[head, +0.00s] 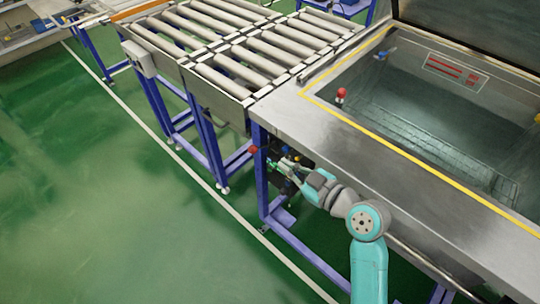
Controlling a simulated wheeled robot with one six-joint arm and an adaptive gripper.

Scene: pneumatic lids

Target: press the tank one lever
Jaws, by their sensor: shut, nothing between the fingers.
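The steel tank (300,122) with a yellow line round its opening stands at the right, its lid raised at the back. Below its near left corner, by a blue leg, is a small dark valve unit with a red knob (253,149), which may be the lever; it is too small to be sure. My gripper (277,167) is at this unit, just right of and below the red knob. It is shut and looks empty. Whether it touches the unit or a lever cannot be told, as the gripper and arm cover part of it.
A roller conveyor (245,72) on blue legs adjoins the tank at the left. A red-topped part (341,96) and a blue part (385,54) sit at the tank's inner edges. The green floor (110,200) at the left is clear.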

